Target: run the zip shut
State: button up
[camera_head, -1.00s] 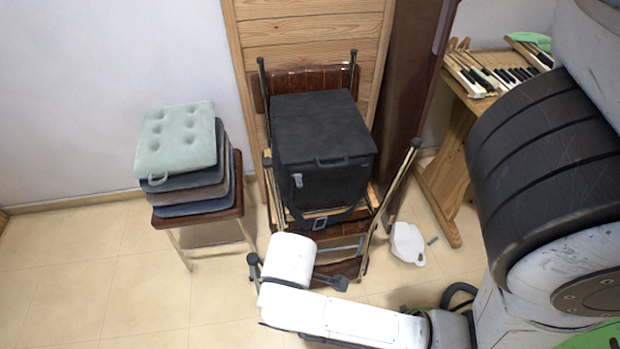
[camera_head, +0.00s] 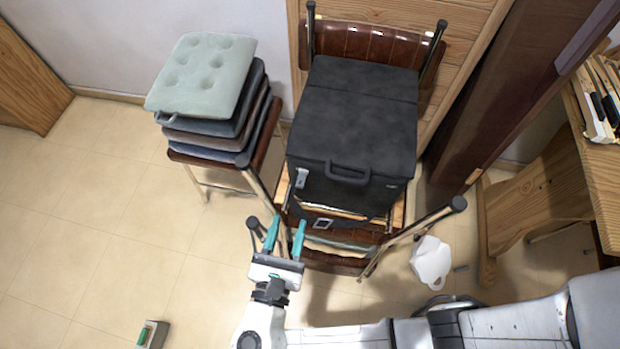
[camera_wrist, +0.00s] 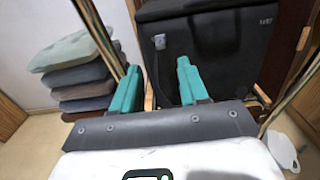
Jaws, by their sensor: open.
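A black soft case (camera_head: 352,120) stands on the brown folding chair, with a handle (camera_head: 347,173) on its front. A small light-grey tab, possibly the zip pull (camera_head: 301,178), hangs near its front left corner. The tab also shows in the wrist view (camera_wrist: 159,42), above and between my fingers. I cannot make out the zip line or how far it is shut. My gripper (camera_head: 286,232) is open and empty, its teal fingers pointing towards the case from in front and below the tab. It also shows in the wrist view (camera_wrist: 158,80), apart from the case.
The brown chair (camera_head: 335,262) has metal legs and rails close to my gripper. Stacked cushions (camera_head: 203,75) stand on a stool at left. A white plastic piece (camera_head: 431,262) lies on the floor at right, near a wooden desk (camera_head: 545,190). The left floor is mostly clear.

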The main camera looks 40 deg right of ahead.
aim_at(302, 178)
jog(key=x, duration=0.9)
jog(key=shift+w+d, duration=0.15)
jog(key=shift+d, duration=0.1)
jog(key=shift+c, duration=0.3)
grip_shut()
